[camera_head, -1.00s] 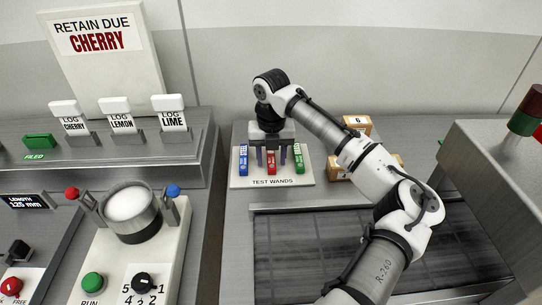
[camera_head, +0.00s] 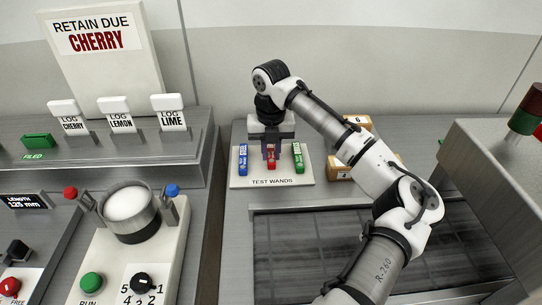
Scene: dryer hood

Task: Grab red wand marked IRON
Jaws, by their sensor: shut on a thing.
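A white board labelled TEST WANDS (camera_head: 240,181) holds three upright wands in a row. The red wand (camera_head: 271,161) is in the middle, between the blue wand (camera_head: 243,159) and the green wand (camera_head: 298,157). My gripper (camera_head: 271,150) points down over the board, its fingers shut on the red wand's upper part. The red wand's lower part still shows at its place on the board. The fingers cover its top, and its lettering is too small to read.
Cardboard boxes (camera_head: 340,168) stand to the right behind my arm. A dark conveyor bed (camera_head: 300,250) lies in front of the board. A raised grey ledge with LOG CHERRY, LOG LEMON and LOG LIME tags (camera_head: 172,121) stands to the left.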

